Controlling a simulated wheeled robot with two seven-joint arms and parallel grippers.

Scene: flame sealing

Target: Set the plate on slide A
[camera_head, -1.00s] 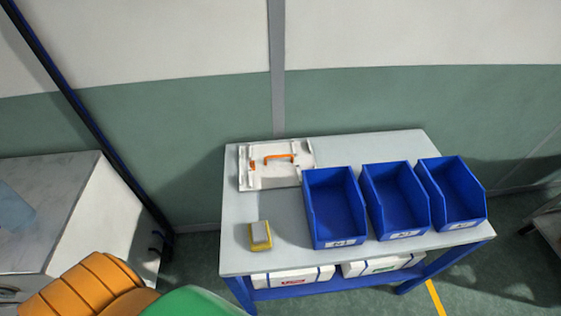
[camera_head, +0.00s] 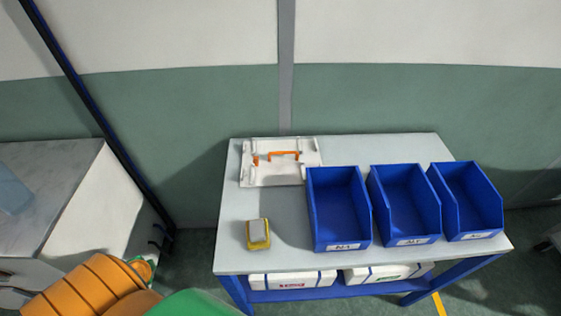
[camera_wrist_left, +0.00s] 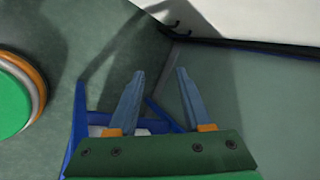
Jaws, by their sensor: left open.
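A flat white plate (camera_head: 276,178) with an orange handle (camera_head: 284,155) lies at the back left of the table. No slide marked A can be made out in these views. My left gripper (camera_wrist_left: 160,72) shows in the left wrist view with its two blue fingers apart and nothing between them. It is away from the plate, with the floor and a blue table frame (camera_wrist_left: 77,125) beyond it. In the head view only orange and green parts of my arm show at the bottom left; neither gripper's fingers show there. My right gripper is not seen.
Three blue bins (camera_head: 338,210) stand in a row on the right of the grey table (camera_head: 285,222). A small yellow box with a grey top (camera_head: 258,234) sits near the front left. White boxes (camera_head: 293,280) lie on the lower shelf. A grey-topped white cabinet (camera_head: 45,190) stands at left.

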